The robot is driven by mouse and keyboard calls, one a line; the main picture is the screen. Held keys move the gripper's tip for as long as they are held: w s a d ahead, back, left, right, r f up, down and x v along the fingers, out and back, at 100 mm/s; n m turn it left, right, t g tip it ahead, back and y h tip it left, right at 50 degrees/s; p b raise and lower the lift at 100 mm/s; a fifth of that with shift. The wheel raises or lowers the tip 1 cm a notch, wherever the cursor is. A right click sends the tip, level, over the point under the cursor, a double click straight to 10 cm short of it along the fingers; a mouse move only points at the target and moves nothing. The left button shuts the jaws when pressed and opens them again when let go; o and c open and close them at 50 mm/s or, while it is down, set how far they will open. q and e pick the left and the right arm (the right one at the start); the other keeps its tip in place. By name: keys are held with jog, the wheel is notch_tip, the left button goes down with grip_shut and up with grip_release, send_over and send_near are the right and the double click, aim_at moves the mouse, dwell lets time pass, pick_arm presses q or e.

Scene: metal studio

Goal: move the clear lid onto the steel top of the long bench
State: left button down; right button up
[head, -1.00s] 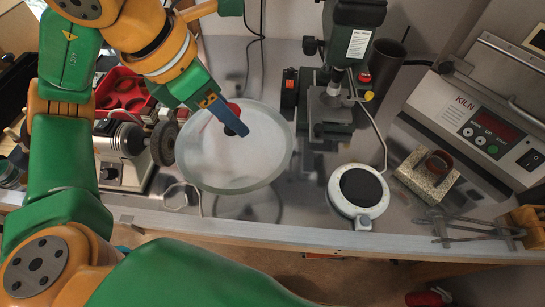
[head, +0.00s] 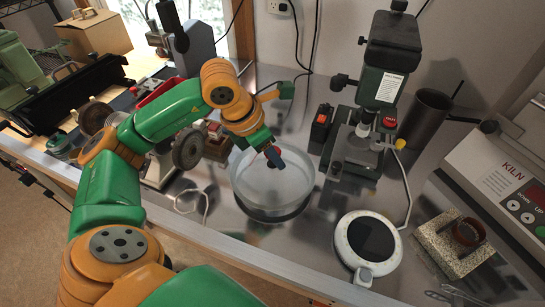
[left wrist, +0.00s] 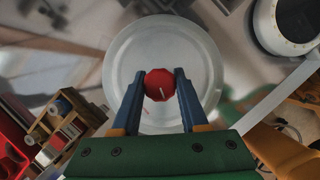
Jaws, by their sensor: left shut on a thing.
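The clear lid (head: 296,183) is a round, shallow glass disc with a red knob (left wrist: 159,85). It is roughly level over the steel top (head: 308,246) of the long bench, left of the green microscope-like stand. My left gripper (head: 274,160) comes from above, and its blue fingers are shut on the knob, one on each side in the left wrist view. A dark round shadow or reflection shows just under the lid. I cannot tell whether the lid's rim touches the steel. My right gripper is not in view.
The green stand (head: 385,85) is close on the lid's right. A round white device (head: 341,236) lies front right, with the kiln controller (head: 500,175) beyond. A bench grinder (head: 188,148) is to the left. Bare steel shows between the lid and the front edge.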

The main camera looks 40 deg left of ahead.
pick_arm(q)
jog(key=shift+s+a+f, duration=0.1)
jog(key=shift+a+f, duration=0.1)
jog(key=shift+f, duration=0.7)
jog(key=shift+d+f, duration=0.15)
jog(key=shift+f, duration=0.1)
jog(key=shift+c, duration=2.2)
grip_release()
jog(key=shift+r, duration=0.15)
jog(key=shift+r, duration=0.35)
jog(key=v, duration=1.1)
jog(key=shift+s+r, duration=0.2)
jog(key=shift+r, duration=0.05)
